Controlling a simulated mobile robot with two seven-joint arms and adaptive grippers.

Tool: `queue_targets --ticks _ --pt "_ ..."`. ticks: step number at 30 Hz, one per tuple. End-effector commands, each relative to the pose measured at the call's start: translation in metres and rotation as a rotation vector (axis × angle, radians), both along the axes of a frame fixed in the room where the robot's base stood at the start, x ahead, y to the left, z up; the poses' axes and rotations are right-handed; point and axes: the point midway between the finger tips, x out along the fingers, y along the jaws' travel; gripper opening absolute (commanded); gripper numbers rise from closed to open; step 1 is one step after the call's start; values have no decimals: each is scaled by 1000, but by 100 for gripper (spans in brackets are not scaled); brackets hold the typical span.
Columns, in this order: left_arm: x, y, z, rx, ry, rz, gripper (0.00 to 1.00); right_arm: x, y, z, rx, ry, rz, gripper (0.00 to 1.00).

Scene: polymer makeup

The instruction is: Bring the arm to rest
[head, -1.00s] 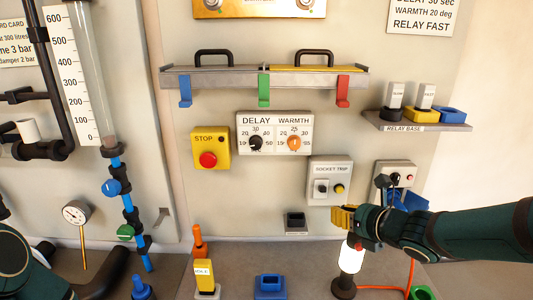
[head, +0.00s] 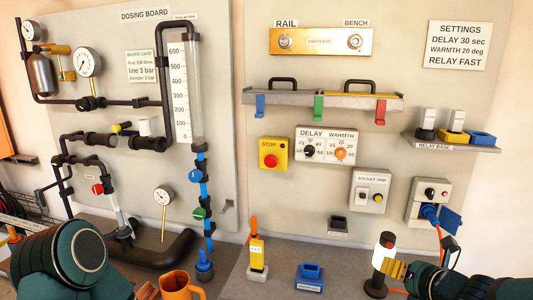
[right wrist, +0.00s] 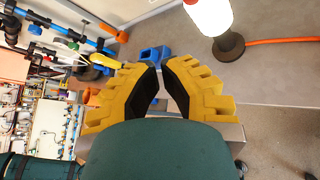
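My right gripper (head: 396,270) is at the lower right of the head view, with its yellow fingers beside the white lamp (head: 385,245) on its dark base; I cannot tell whether they touch. Nothing shows held. The lamp (right wrist: 208,14) stands beyond the fingers there, apart from them. My left arm (head: 62,262) shows at the lower left; its gripper is out of view.
A socket box (head: 431,198) with a blue plug and open blue flap is on the wall above my right arm. A blue holder (head: 309,277), a yellow-tagged stand (head: 257,252) and an orange mug (head: 175,284) are on the bench. An orange cable (right wrist: 285,41) runs from the lamp base.

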Motion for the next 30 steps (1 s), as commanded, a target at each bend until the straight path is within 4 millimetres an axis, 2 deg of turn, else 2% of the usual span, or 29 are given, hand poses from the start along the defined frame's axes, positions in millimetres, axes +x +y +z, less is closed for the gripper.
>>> queue_targets --ticks 1,7,13,17,21,24,27,30 --pt "1 0 -1 0 -2 1 47 3 9 -18 109 66 -43 0" --pt "1 0 -1 0 -2 1 47 4 45 -89 615 375 -330 0" --pt "1 0 -1 0 -1 0 47 -16 90 -171 1119 739 -771 0" --pt "1 0 -1 0 -2 1 47 -42 119 -221 1384 941 -1135 0" --pt "1 0 -1 0 -1 0 47 -80 147 -270 1602 1085 -1590 0" --pt "1 0 -1 0 -1 0 47 -108 162 -296 1700 1117 -1906 0" --pt "1 0 -1 0 -1 0 47 -130 172 -314 1756 1102 -2158 0" --pt "1 0 -1 0 -2 1 47 -145 177 -323 1785 1072 -2320 0"
